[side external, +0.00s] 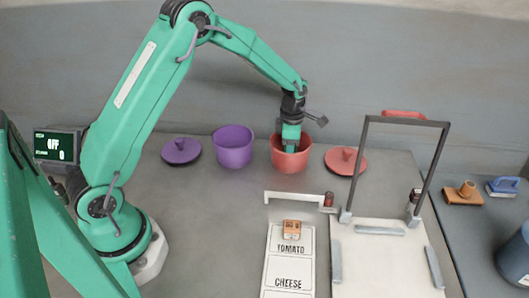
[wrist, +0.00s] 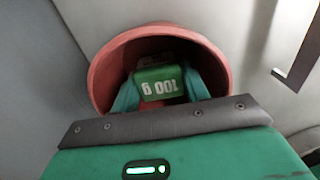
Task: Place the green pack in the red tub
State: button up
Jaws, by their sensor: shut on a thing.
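The red tub (side external: 291,161) stands on the grey table with my gripper (side external: 291,143) reaching down into its mouth. In the wrist view the tub's rim (wrist: 103,64) rings my gripper (wrist: 161,88). The green pack (wrist: 161,83), marked "100 g", sits between the two green fingers, which are shut on it inside the tub's opening. The pack is hidden in the side view. I cannot tell whether it touches the tub's floor.
A purple tub (side external: 233,147) and purple lid (side external: 181,151) stand left of the red tub. A red lid (side external: 345,161) lies to its right. A dark upright frame (side external: 437,166) stands farther right. An orange pack (side external: 291,229) lies on the label board (side external: 289,270).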

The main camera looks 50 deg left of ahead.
jog(key=shift+f, duration=0.1)
jog(key=o, duration=0.7)
notch_tip(320, 180, up, 12)
jog(key=shift+r, duration=0.15)
dwell(0.4)
dwell(0.4)
